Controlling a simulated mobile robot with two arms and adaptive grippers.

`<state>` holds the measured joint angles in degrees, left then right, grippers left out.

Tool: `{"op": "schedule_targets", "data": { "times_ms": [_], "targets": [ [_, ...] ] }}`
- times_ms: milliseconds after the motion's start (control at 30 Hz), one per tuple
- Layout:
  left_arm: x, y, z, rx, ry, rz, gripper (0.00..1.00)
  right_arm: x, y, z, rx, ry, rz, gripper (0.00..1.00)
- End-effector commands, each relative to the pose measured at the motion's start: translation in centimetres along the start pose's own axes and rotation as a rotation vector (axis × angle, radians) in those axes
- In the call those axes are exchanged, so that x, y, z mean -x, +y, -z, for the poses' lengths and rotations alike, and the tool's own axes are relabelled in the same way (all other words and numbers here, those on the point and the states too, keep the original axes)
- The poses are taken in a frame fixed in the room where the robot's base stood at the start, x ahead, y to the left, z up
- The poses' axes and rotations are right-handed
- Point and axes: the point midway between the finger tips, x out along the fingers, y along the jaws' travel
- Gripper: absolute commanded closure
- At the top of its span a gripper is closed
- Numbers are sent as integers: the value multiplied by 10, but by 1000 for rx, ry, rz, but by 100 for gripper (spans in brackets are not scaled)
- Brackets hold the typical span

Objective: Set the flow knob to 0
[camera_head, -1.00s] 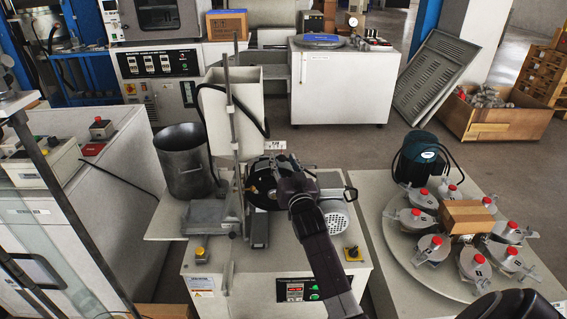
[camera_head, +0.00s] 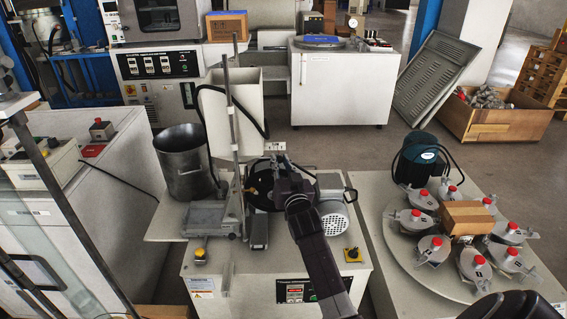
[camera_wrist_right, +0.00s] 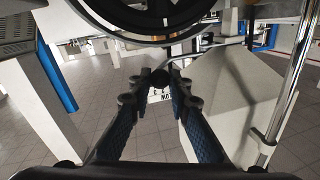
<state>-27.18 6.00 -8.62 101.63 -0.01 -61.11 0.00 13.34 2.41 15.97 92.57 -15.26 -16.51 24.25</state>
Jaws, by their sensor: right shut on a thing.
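The flow knob (camera_wrist_right: 160,79) is a small dark knob in the right wrist view, with a white label (camera_wrist_right: 160,96) beside it that appears upside down. My right gripper (camera_wrist_right: 160,73) is shut on the knob, one fingertip on each side. In the head view my right gripper (camera_head: 280,166) reaches to the back of the machine by the dark wheel, close to the white label (camera_head: 275,146). The knob itself is hidden there by my gripper, and its pointer or setting cannot be read.
The dark round wheel (camera_wrist_right: 165,18) passes just above my fingers. A metal post (camera_head: 233,120) and a grey bucket (camera_head: 184,165) stand left of my arm. A motor (camera_head: 334,217) is close on the right. A turntable with red-capped holders (camera_head: 408,262) stands further right.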

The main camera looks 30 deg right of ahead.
Motion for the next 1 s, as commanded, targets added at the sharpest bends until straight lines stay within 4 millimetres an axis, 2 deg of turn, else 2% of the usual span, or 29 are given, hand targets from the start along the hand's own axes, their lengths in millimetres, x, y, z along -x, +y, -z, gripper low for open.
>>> {"op": "schedule_targets", "data": {
  "times_ms": [100,200,533,567,700,1000],
  "targets": [
    [2,0,1,0,0,0,60,-4,-19,-5,-7,-1,2,100],
    [8,0,7,1,11,0,60,-5,-28,-6,-5,-1,3,100],
    [10,0,6,1,7,0,60,-6,-33,-6,-3,-1,5,100],
    [10,0,6,1,6,0,60,-6,-33,-6,-3,-1,5,80],
    [10,0,5,1,6,0,60,-6,-32,-6,-3,-1,5,65],
    [9,-2,6,1,9,3,60,-5,-31,-6,-2,0,3,64]
  ]
}}
